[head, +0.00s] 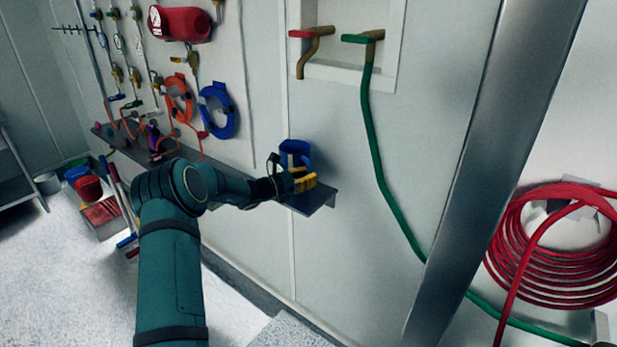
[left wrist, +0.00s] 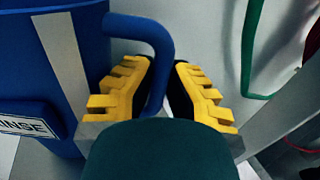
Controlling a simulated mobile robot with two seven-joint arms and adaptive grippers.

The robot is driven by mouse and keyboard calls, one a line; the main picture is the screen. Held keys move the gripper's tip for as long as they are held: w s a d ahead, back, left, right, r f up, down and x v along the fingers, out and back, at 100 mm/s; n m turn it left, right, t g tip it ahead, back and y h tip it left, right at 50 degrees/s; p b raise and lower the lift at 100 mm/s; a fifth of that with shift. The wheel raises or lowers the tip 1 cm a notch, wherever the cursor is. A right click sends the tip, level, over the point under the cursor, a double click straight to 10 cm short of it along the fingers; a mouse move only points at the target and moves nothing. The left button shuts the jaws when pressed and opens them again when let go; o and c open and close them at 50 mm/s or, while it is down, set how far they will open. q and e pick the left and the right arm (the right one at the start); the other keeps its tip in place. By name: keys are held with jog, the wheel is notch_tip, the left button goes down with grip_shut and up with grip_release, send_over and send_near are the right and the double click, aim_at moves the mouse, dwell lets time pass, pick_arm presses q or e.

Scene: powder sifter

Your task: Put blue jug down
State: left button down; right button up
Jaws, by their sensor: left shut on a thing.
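The blue jug (head: 296,152) is upright at the right end of the narrow grey wall shelf (head: 318,196). The gripper hides its lower part, so I cannot tell whether its base touches the shelf. In the left wrist view the jug (left wrist: 85,60) fills the left side, with a pale vertical stripe and a label ending in "INSE". My left gripper (head: 303,180) has its yellow fingers on either side of the jug's curved handle (left wrist: 150,35) and is shut on it. The fingers also show in the left wrist view (left wrist: 165,75). My right gripper is not in view.
Orange (head: 178,98) and blue (head: 217,110) hose coils hang on the wall left of the jug. A green hose (head: 375,150) runs down the wall to its right. A metal post (head: 490,170) and a red hose coil (head: 550,285) stand farther right.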

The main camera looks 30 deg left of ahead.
pick_arm(q)
jog(key=shift+f, duration=0.1)
jog(key=c, duration=1.1)
grip_release()
jog(key=shift+c, duration=0.2)
